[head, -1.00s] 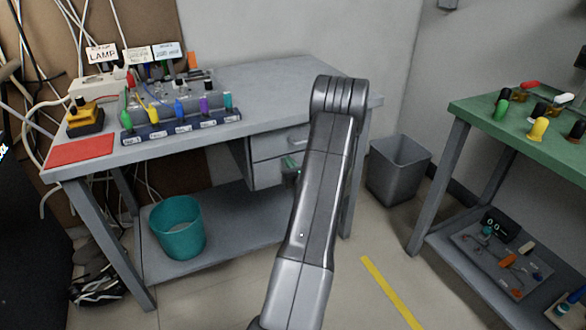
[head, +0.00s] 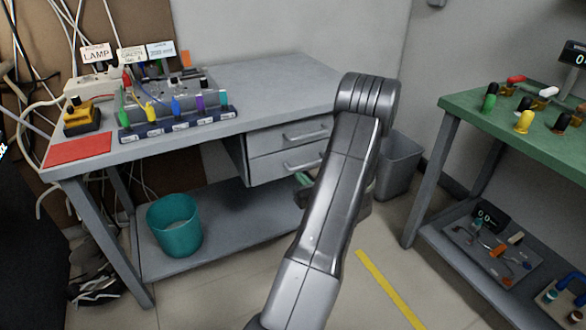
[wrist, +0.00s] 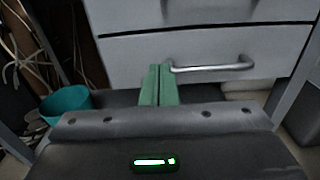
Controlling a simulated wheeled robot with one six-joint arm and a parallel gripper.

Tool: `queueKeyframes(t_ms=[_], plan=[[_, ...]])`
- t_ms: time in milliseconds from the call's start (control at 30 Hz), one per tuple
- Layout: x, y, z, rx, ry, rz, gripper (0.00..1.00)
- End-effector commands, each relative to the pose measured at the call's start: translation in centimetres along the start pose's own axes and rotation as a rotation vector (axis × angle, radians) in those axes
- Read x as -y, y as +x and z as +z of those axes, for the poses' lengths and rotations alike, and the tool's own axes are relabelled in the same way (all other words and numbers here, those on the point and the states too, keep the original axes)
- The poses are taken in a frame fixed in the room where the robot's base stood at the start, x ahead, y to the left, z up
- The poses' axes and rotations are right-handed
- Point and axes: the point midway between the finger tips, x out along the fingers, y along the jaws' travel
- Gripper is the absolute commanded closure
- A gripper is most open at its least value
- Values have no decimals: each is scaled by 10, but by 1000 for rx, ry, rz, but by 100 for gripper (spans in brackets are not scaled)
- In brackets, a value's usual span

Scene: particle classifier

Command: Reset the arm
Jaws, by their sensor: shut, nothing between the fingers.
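My arm rises through the middle of the head view, bent at the elbow, with its far part hidden behind the upper link. My gripper (wrist: 158,85) shows in the wrist view as two green fingers held together, shut and empty. In the head view only a small green bit of it (head: 302,179) shows beside my arm, below the drawers. In the wrist view the fingertips are in front of the lower drawer (wrist: 200,50), just left of its handle (wrist: 213,67). I cannot tell if they touch it.
A grey bin (head: 400,165) stands right of the desk. A green-topped table (head: 470,101) is at the right.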

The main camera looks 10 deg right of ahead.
Motion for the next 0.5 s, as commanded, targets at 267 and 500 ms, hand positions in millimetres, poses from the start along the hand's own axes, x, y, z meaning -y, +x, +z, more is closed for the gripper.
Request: queueKeyframes(t_ms=[267,500], plan=[[0,-17,0,-1,1,1,100],[-1,-17,-1,0,1,1,100]])
